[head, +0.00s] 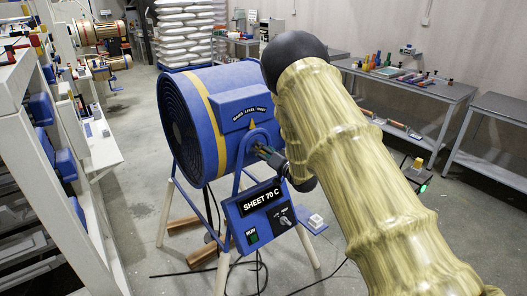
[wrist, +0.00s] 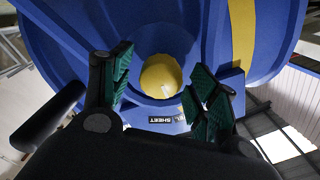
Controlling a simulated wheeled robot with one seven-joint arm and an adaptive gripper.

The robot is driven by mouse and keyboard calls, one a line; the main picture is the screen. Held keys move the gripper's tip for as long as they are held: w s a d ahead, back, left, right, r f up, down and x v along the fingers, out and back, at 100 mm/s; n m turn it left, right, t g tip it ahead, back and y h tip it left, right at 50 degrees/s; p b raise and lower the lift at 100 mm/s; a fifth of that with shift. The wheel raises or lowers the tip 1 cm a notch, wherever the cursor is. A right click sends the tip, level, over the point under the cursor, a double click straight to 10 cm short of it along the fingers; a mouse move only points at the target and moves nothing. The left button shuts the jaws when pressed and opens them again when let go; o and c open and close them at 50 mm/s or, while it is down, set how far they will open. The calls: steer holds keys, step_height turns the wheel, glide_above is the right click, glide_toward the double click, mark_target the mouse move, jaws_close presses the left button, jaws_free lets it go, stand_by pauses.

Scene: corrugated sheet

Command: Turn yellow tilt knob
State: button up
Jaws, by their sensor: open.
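The yellow tilt knob (wrist: 161,76) shows in the wrist view, round with a pale mark on its lower right, set in a blue ring on the side of the blue drum fan. In the head view my arm and gripper hide the knob. My gripper (wrist: 165,95) is open, with one green ribbed finger pad to the left of the knob and one to the right. Gaps show between the pads and the knob, and I see no contact. In the head view my gripper (head: 268,153) is at the side of the blue fan (head: 205,120).
A blue control box (head: 262,215) labelled "SHEET 70 C" hangs below the fan. The fan stands on pale legs, with dark cables on the floor. A grey workbench (head: 440,88) with tools is at the back right. A white rack (head: 30,170) lines the left.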

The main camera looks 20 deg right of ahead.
steer(key=shift+c, duration=0.2)
steer(key=c, duration=1)
steer(key=shift+b, duration=0.3)
steer(key=n+b, duration=0.3)
steer(key=shift+f+n+b, duration=0.2)
steer(key=shift+n+b, duration=0.15)
steer(key=shift+n, duration=0.05)
steer(key=n+b, duration=0.5)
steer(key=shift+a, duration=0.1)
steer(key=n+b, duration=0.5)
steer(key=shift+n, duration=0.4)
steer(key=shift+r+n+b, duration=0.1)
steer(key=shift+n+b, duration=1.55)
steer(key=shift+n, duration=0.05)
